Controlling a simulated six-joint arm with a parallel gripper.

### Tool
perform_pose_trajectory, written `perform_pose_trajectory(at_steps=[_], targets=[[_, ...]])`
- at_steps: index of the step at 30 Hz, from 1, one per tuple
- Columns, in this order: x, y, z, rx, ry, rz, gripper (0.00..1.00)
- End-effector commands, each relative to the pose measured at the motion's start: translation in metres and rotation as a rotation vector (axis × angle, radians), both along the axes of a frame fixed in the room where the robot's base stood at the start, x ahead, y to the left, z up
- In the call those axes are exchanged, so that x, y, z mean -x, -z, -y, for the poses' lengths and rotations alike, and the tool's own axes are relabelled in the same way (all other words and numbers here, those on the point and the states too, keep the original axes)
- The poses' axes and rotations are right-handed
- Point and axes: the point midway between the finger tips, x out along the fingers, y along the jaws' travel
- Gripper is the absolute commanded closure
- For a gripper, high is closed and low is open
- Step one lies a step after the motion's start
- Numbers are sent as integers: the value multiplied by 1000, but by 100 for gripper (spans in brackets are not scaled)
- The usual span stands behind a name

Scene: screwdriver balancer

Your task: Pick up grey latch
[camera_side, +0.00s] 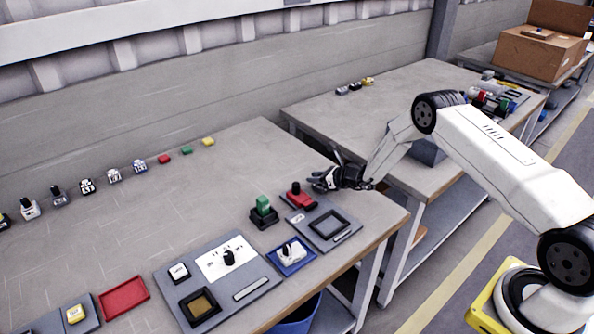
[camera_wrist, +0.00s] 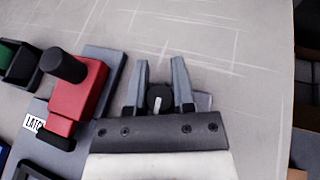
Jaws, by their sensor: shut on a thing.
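My gripper (camera_side: 318,182) is low over the near table, beside the panel with the red block. In the wrist view the two grey fingers of my gripper (camera_wrist: 160,68) stand on either side of a round black knob (camera_wrist: 159,97) with a pale mark on top, and are shut on it. A piece of grey body, which I take for the grey latch (camera_wrist: 204,101), shows just right of the right finger. The rest of it is hidden under my gripper. In the side view I cannot make out the latch behind my gripper.
A red block (camera_wrist: 88,92) with a black knob is close left of my gripper, on a grey panel (camera_side: 345,238) with a square frame. A green block (camera_side: 263,205) in a black holder stands left of it. The table behind my gripper is clear.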

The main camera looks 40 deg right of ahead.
Motion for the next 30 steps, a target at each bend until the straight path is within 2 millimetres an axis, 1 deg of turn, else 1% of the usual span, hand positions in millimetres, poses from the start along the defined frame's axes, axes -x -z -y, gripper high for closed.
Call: perform_pose_trajectory(at_steps=[8, 14, 19, 21, 26, 30], targets=[[0, -2, 0, 1, 0, 1, 100], [-1, -9, 0, 0, 0, 2, 100], [-1, -23, 0, 1, -1, 2, 100], [-1, -32, 0, 2, -1, 4, 100], [11, -46, -1, 0, 1, 1, 100], [23, -61, -3, 1, 1, 2, 100]])
